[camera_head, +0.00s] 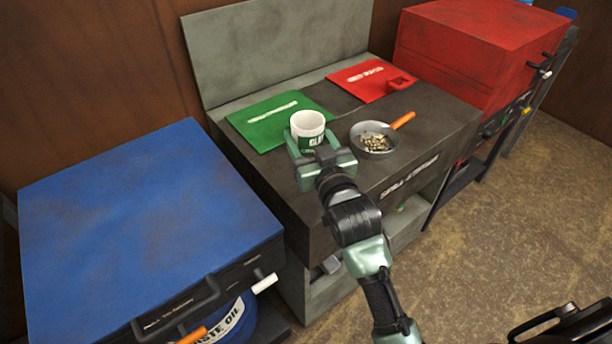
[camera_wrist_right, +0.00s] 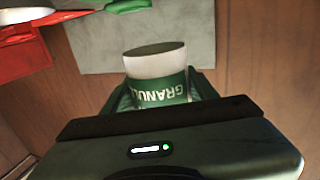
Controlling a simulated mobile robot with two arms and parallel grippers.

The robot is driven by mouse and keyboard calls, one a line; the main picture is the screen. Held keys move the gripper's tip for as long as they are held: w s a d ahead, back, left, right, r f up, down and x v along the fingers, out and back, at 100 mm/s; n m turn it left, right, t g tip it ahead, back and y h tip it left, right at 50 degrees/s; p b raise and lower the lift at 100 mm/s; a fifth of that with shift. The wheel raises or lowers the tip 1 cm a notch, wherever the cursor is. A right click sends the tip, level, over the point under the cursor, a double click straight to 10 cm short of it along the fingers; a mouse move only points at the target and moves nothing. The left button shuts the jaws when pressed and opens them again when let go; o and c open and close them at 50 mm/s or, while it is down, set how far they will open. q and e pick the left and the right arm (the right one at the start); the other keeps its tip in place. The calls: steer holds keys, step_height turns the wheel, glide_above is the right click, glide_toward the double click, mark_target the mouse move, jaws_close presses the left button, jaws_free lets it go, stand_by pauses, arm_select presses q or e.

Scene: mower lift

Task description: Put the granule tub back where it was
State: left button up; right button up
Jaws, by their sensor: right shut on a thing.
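The granule tub (camera_head: 308,124) is a white cup with a green label, upright at the front right corner of the green mat (camera_head: 275,121) on the grey bench. My right gripper (camera_head: 318,157) is shut on it from the front. The tub also shows between the fingers in the right wrist view (camera_wrist_right: 158,75), its label reading upside down. I cannot tell whether its base touches the mat or hangs just above it. My left gripper is not in view.
A grey pan (camera_head: 374,139) with an orange handle and small pieces inside stands right of the tub. A red mat (camera_head: 365,80) with a small red piece lies behind. A blue-topped cabinet (camera_head: 140,220) is at left, a red chest (camera_head: 480,50) at right.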

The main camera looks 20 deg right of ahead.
step_height(320, 180, down, 7)
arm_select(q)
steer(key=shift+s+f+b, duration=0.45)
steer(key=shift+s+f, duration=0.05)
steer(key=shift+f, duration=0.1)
arm_select(e)
steer(key=shift+f, duration=1.95)
steer(key=shift+f, duration=0.15)
steer(key=o, duration=1.4)
steer(key=shift+r, duration=0.2)
arm_select(q)
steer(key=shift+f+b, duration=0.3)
steer(key=shift+b, duration=0.05)
arm_select(e)
steer(key=s, duration=1.2)
steer(key=shift+d, duration=0.2)
